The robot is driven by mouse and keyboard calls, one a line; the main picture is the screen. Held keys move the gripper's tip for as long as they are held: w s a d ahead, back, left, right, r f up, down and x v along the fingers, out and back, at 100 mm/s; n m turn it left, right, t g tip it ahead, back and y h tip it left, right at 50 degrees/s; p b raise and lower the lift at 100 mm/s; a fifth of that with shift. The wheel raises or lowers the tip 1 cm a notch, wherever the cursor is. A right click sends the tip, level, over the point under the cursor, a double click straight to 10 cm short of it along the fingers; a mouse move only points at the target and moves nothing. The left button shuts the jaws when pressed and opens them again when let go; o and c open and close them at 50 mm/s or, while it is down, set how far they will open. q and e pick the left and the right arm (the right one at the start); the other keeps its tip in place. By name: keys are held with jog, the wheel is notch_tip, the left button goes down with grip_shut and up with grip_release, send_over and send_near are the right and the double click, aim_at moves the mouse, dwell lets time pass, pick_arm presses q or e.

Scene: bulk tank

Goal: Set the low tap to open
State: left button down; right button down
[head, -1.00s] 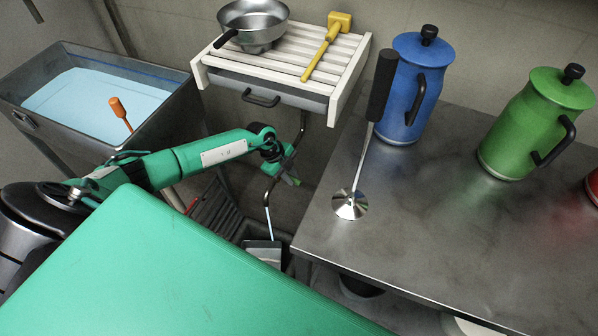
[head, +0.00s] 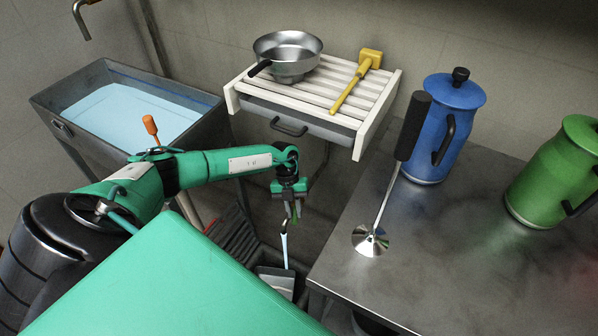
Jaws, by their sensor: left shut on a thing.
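An orange-handled lever (head: 150,125) stands up at the near right edge of the grey tank (head: 205,128). I cannot tell for certain whether it is the low tap or how it is set. My left gripper (head: 293,218) is right of the tank and below the white rack, away from the orange lever. It points down and is shut on a thin thing, apparently a rod (head: 285,248) that runs down to a scoop-like pan (head: 276,281). The grip itself is small and partly hidden. My right gripper is not in view.
A slatted white rack (head: 357,140) holds a steel pan (head: 288,52) and a yellow mallet (head: 357,80). The steel table (head: 440,270) at right carries a black-handled tool (head: 412,130), a blue jug (head: 447,130) and a green jug (head: 555,175). A spout (head: 80,18) hangs at upper left.

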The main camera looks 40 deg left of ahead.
pick_arm(q)
jog(key=shift+s+a+m+g+b, duration=0.15)
jog(key=shift+a+m+g+b, duration=0.25)
jog(key=shift+m, duration=0.6)
jog(key=shift+a+m+y, duration=0.35)
jog(key=shift+m+y, duration=0.05)
jog(key=shift+m, duration=0.1)
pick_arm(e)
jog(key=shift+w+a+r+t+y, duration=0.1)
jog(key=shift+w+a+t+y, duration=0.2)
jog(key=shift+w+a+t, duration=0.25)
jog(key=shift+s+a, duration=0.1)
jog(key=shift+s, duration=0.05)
pick_arm(q)
jog(key=c, duration=1.3)
grip_release()
jog(key=shift+s, duration=0.1)
jog(key=v, duration=0.7)
jog(key=shift+a+r+p, duration=0.1)
jog(key=shift+r+p, duration=0.1)
jog(key=shift+p, duration=0.1)
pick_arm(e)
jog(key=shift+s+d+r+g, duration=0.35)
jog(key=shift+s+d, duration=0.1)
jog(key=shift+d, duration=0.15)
